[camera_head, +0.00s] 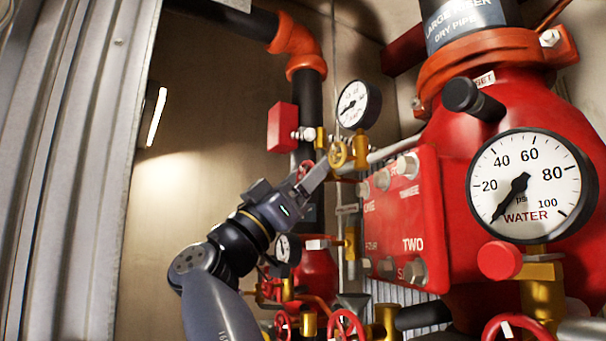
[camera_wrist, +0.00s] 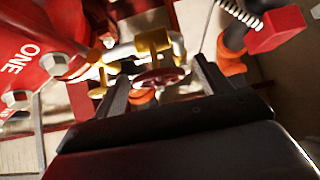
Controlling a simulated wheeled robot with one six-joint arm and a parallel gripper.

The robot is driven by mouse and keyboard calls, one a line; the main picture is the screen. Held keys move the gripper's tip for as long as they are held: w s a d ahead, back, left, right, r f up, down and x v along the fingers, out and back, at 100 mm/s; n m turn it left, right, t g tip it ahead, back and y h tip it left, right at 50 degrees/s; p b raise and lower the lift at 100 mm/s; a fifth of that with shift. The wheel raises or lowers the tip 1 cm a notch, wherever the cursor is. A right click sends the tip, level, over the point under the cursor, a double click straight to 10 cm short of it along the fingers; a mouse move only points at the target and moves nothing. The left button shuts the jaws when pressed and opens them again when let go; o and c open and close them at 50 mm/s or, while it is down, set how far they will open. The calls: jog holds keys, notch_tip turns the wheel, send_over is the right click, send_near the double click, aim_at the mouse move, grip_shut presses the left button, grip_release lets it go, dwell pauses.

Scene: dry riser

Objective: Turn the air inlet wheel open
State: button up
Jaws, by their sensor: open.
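In the wrist view, a small red handwheel (camera_wrist: 163,77) is seen nearly edge-on between my two fingers, in front of yellow fittings (camera_wrist: 153,42). No label shows on it, so I cannot tell for sure that it is the air inlet wheel. My gripper (camera_wrist: 158,72) is open, with one finger on each side of the wheel and a gap to each. In the head view, my gripper (camera_head: 318,172) reaches up toward the small valves left of the red valve body. Contact cannot be told.
The red valve body (camera_head: 455,150) with its bolted cover plate (camera_head: 400,220) stands at the right. A WATER gauge (camera_head: 530,187) and a smaller gauge (camera_head: 358,105) are nearby. More red wheels (camera_head: 345,325) are below.

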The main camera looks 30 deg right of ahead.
jog(key=c, duration=1)
jog(key=shift+n+t, duration=0.4)
jog(key=shift+t, duration=0.1)
jog(key=n+t+y, duration=0.1)
jog(key=n+t, duration=0.2)
jog(key=n+t+y, duration=0.1)
jog(key=n+t, duration=0.2)
jog(key=n, duration=0.1)
jog(key=shift+s+n+t, duration=0.15)
jog(key=shift+n+t, duration=0.15)
jog(key=n+t+y+p, duration=0.1)
jog(key=n, duration=0.1)
jog(key=n+t+y+p, duration=0.1)
jog(key=n+t+y, duration=0.1)
jog(key=n, duration=0.1)
jog(key=n+t+y+p, duration=0.1)
jog(key=n+t+y, duration=0.1)
jog(key=n, duration=0.1)
jog(key=shift+r, duration=0.3)
jog(key=n+t+y+p, duration=0.1)
jog(key=n+y+p, duration=0.1)
jog(key=n+y, duration=0.1)
jog(key=shift+f+n+y+p, duration=0.1)
jog(key=shift+n+y+p, duration=0.3)
jog(key=shift+n, duration=0.5)
jog(key=shift+f+n+g+y, duration=0.15)
jog(key=shift+n+g+y, duration=0.25)
jog(key=shift+n+y, duration=1.1)
jog(key=shift+n, duration=0.4)
